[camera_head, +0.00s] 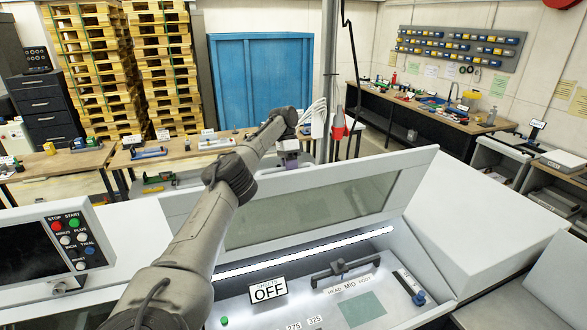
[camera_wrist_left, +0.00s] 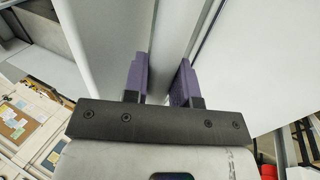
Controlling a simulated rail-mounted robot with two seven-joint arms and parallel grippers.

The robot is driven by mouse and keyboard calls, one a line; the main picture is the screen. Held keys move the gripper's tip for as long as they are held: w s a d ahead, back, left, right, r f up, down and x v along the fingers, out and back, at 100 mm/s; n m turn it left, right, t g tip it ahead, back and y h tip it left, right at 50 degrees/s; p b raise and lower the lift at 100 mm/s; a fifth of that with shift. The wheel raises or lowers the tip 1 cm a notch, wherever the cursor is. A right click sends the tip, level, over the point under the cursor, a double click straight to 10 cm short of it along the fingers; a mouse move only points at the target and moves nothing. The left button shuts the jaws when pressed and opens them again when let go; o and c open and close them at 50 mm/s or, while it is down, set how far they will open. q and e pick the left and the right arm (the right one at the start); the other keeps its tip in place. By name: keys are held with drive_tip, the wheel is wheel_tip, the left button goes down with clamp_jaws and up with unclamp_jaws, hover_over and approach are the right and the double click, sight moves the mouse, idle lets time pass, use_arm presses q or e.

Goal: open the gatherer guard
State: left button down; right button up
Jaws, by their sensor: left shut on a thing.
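The gatherer guard (camera_head: 335,207) is a grey-white frame with a clear window. It stands raised and tilted, with the lit machine bay (camera_head: 300,285) showing below it. My left arm reaches across the window to the guard's top edge. My left gripper (camera_head: 291,160) is at that edge, partly hidden by the wrist. In the left wrist view the purple fingers (camera_wrist_left: 160,78) are on either side of a pale bar of the guard (camera_wrist_left: 172,35), shut on it. My right gripper is not in view.
The control panel (camera_head: 75,240) with coloured buttons is at the left. The bay holds an OFF sign (camera_head: 268,290) and a dark bar fixture (camera_head: 345,268). Behind the guard stand a workbench (camera_head: 170,158), a blue cabinet (camera_head: 262,80) and stacked pallets (camera_head: 95,60).

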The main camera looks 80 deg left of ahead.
use_arm(q)
drive_tip(key=shift+s+a+f, duration=0.1)
drive_tip(key=shift+s+f, duration=0.1)
drive_tip(key=shift+s, duration=0.05)
drive_tip(key=c, duration=1.3)
unclamp_jaws()
drive_tip(key=shift+o, duration=0.7)
drive_tip(key=shift+s+f, duration=0.2)
drive_tip(key=shift+o, duration=1.1)
drive_tip(key=shift+w+r, duration=0.1)
drive_tip(key=shift+r, duration=0.05)
drive_tip(key=shift+w+d, duration=0.1)
drive_tip(key=shift+d, duration=0.1)
drive_tip(key=shift+w+r, duration=0.1)
drive_tip(key=shift+r, duration=0.15)
